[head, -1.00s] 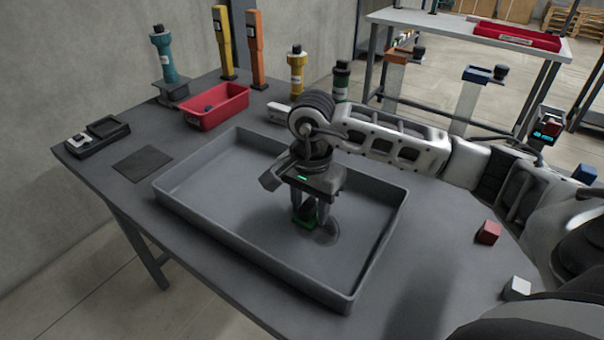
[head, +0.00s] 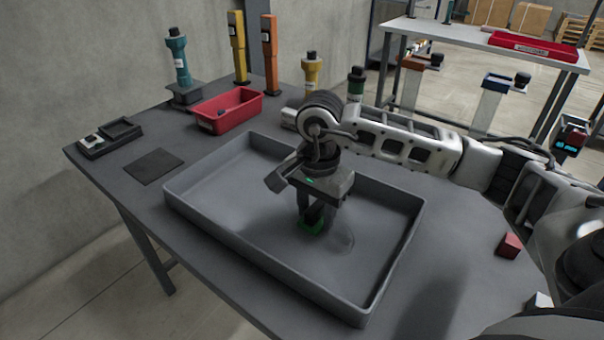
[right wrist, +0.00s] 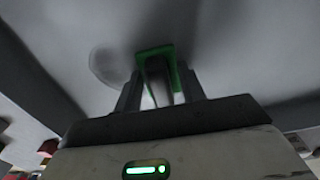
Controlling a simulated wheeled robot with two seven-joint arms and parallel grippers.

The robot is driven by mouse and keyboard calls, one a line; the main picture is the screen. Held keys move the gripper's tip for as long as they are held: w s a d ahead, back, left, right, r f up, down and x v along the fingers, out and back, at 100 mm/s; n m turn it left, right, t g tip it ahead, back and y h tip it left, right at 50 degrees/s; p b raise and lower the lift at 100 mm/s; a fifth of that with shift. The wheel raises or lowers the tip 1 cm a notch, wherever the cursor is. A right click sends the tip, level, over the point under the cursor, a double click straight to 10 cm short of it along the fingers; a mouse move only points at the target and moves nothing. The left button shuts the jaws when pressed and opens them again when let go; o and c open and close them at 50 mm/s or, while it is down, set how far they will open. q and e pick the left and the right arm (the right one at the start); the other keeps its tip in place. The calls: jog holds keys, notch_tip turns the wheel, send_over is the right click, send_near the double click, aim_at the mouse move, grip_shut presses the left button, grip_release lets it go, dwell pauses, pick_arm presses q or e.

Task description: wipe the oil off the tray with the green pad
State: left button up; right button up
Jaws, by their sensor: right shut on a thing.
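The grey tray (head: 215,208) lies on the table, with raised walls all round. A faint, rounded oil patch (head: 340,240) shows on its floor, right of the middle. It also shows in the right wrist view (right wrist: 104,64), to the left of the pad. My right gripper (head: 311,217) points down inside the tray, shut on the green pad (head: 312,230). The pad is at or near the tray floor, just left of the patch; contact is hard to tell. In the right wrist view the green pad (right wrist: 155,50) sits between the fingers. My left gripper is out of view.
A red bin (head: 228,111) stands behind the tray, near coloured bottles and posts. A dark flat mat (head: 153,166) and a small black holder (head: 109,138) lie to the left. A red block (head: 509,245) lies to the right.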

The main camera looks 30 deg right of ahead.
notch_tip(320, 180, up, 4)
jog(key=shift+f+p, duration=0.25)
jog(key=shift+p, duration=0.65)
jog(key=shift+r+p, duration=0.45)
jog(key=shift+r, duration=0.25)
jog(key=shift+r+p, duration=0.9)
jog(key=shift+r, duration=0.75)
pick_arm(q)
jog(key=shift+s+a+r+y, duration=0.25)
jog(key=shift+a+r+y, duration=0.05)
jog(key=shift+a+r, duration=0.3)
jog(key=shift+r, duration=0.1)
